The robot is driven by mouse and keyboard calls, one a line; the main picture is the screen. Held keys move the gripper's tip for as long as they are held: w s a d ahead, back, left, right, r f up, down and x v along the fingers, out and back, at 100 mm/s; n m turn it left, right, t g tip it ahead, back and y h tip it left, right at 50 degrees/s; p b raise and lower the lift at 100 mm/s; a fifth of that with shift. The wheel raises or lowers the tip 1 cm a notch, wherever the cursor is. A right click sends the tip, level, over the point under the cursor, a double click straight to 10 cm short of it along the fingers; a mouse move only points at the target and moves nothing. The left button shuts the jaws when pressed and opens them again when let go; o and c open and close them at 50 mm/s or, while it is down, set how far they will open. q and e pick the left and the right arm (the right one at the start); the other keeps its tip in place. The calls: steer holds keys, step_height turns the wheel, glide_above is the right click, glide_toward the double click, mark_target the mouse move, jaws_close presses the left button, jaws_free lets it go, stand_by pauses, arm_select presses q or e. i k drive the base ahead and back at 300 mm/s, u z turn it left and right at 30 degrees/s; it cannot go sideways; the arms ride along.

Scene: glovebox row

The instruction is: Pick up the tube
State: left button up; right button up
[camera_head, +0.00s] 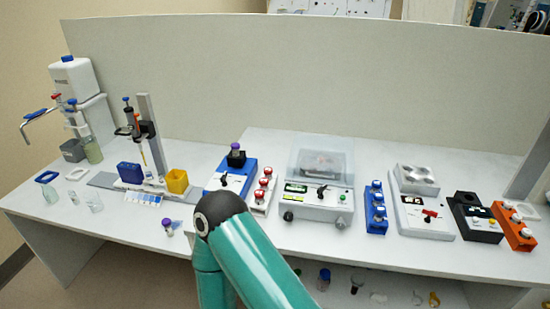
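A small tube with a purple cap (167,224) is on the white bench near its front edge, left of a teal arm of mine. It is too small to tell whether it stands or lies. Another purple-topped item (236,148) sits on the black top of the blue device (230,178), and it may also be a tube. The teal arm covers part of the bench front in the middle. Neither of my grippers shows in this view.
A pipette stand (148,135), blue box (130,172) and yellow box (177,181) stand at left. A white bottle (74,78) stands at the far left. A clear-lidded device (318,190) and several small devices line the right. Bare bench (120,225) surrounds the front-left tube.

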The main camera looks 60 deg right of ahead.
mark_target(235, 147)
steer(key=z, duration=0.1)
steer(key=k, duration=1.05)
steer(key=z, duration=0.6)
steer(key=i, duration=1)
steer(key=u, duration=0.05)
